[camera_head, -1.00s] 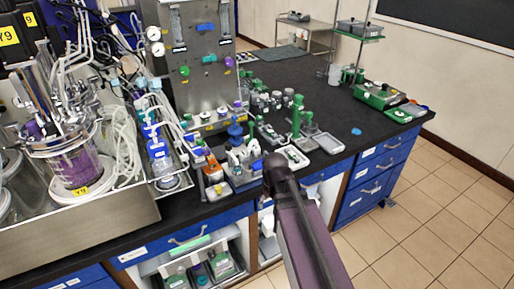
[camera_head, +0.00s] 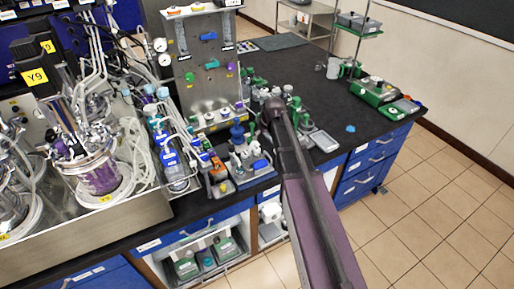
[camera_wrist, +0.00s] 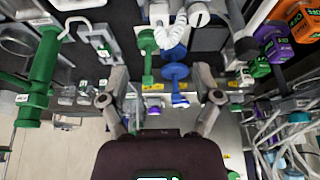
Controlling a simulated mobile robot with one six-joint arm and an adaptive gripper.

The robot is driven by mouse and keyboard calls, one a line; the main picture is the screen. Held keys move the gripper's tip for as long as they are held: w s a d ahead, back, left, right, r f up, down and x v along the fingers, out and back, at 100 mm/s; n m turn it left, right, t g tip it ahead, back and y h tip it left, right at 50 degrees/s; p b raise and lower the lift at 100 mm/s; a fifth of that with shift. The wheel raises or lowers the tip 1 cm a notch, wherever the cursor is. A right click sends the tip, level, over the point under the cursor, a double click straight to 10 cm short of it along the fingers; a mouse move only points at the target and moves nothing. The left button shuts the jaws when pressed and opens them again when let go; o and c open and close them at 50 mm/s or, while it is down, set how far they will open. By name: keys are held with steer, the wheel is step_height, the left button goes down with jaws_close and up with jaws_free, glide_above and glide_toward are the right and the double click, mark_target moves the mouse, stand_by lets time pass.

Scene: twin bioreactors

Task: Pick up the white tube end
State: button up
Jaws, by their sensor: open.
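My gripper (camera_wrist: 160,98) is open in the wrist view, with one finger on each side and nothing held between them. A blue knobbed part (camera_wrist: 175,71) and a green knobbed part (camera_wrist: 147,55) lie just beyond the fingertips, near the middle. White ribbed tubing (camera_wrist: 171,33) shows beyond them. Thin white tubes (camera_wrist: 268,150) hang at the lower right of the wrist view. In the head view, a bundle of white tubing (camera_head: 133,150) hangs beside the glass reactor (camera_head: 100,178) at the left. I cannot tell which tube end is the white one. My arm hides the gripper in the head view.
A steel panel (camera_head: 208,85) with coloured valves stands on the black bench (camera_head: 290,72). Bottles and small containers (camera_head: 238,160) crowd the bench's front edge. A large green part (camera_wrist: 38,75) stands left in the wrist view. Tiled floor (camera_head: 430,200) is free at the right.

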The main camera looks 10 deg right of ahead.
steer(key=shift+f, duration=0.1)
stand_by(0.3)
steer(key=b, duration=0.7)
glide_above(256, 148)
steer(key=s+d, duration=0.1)
steer(key=s, duration=0.1)
steer(key=f, duration=0.6)
steer(key=shift+s+f, duration=0.2)
steer(key=shift+f, duration=0.1)
steer(key=shift+w+a+f+b, duration=0.1)
steer(key=shift+w+f+b, duration=0.2)
steer(key=shift+f+b, duration=0.25)
steer(key=shift+f, duration=0.1)
steer(key=shift+b+x, duration=2.3)
steer(key=shift+x, duration=0.3)
steer(key=shift+w, duration=0.1)
steer(key=shift+a, duration=0.1)
steer(key=c, duration=1.1)
